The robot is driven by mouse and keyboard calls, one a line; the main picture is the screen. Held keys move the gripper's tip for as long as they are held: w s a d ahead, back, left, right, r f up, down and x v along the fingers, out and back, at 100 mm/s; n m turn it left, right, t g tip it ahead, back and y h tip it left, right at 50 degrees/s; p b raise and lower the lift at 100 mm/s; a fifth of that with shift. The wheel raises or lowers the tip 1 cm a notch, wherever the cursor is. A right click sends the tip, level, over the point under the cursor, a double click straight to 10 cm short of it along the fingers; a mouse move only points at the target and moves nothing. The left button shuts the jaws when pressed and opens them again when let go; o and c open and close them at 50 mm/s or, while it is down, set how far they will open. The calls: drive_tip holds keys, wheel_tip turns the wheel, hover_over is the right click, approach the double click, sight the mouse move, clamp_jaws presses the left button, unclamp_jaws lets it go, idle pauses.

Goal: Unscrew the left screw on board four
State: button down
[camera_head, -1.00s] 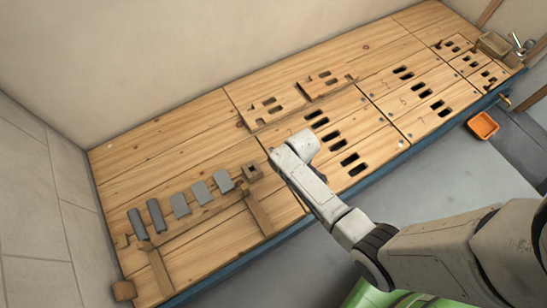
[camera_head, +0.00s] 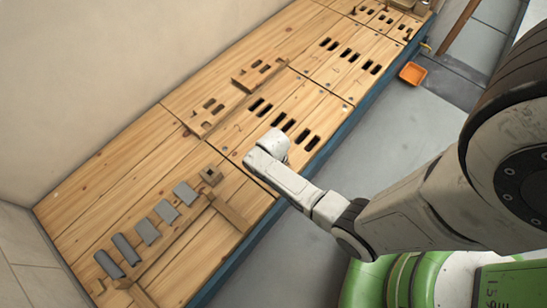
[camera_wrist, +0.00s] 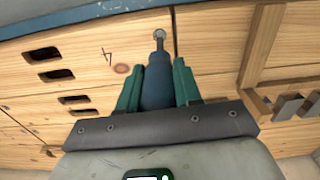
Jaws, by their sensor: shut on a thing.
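My gripper (camera_wrist: 157,72) has green fingers shut on a dark blue screwdriver-like tool (camera_wrist: 156,85) in the wrist view. The tool's narrow tip points at a small round grey screw head (camera_wrist: 159,33) near the edge of a wooden board. I cannot tell whether tip and screw touch. The slotted board (camera_wrist: 110,85) carries a dark number mark, seen upside down, that looks like a 4. In the head view the end of my arm is over the left part of this slotted board (camera_head: 238,132), and the fingers, tool and screw are hidden.
Several grey plates (camera_head: 145,231) lie in a row on the left, near a small wooden block with a hole (camera_head: 211,176). More slotted boards (camera_head: 340,60) extend right. An orange tray (camera_head: 412,74) is beyond the bench's front edge.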

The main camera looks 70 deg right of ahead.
drive_tip(key=shift+f+b, duration=1.8)
drive_tip(key=shift+f, duration=0.25)
drive_tip(key=n+b, duration=0.3)
drive_tip(key=n, duration=0.3)
drive_tip(key=n+b, duration=0.1)
drive_tip(key=n, duration=0.2)
drive_tip(key=shift+b, duration=0.35)
drive_tip(key=shift+r+n, duration=0.2)
drive_tip(key=shift+n, duration=0.3)
drive_tip(key=c, duration=1.9)
unclamp_jaws()
drive_tip(key=shift+r+n+p, duration=0.2)
drive_tip(key=shift+n+p, duration=0.3)
drive_tip(key=shift+p, duration=0.1)
drive_tip(key=n+p, duration=0.2)
drive_tip(key=n, duration=0.1)
drive_tip(key=shift+n, duration=0.4)
clamp_jaws()
drive_tip(key=n+p, duration=0.2)
drive_tip(key=n, duration=0.3)
drive_tip(key=shift+f+n, duration=0.15)
drive_tip(key=shift+n, duration=0.25)
drive_tip(key=shift+m+p, duration=0.4)
drive_tip(key=shift+m, duration=0.4)
wheel_tip(320, 180, up, 8)
drive_tip(key=p, duration=0.8)
drive_tip(key=shift+f, duration=0.1)
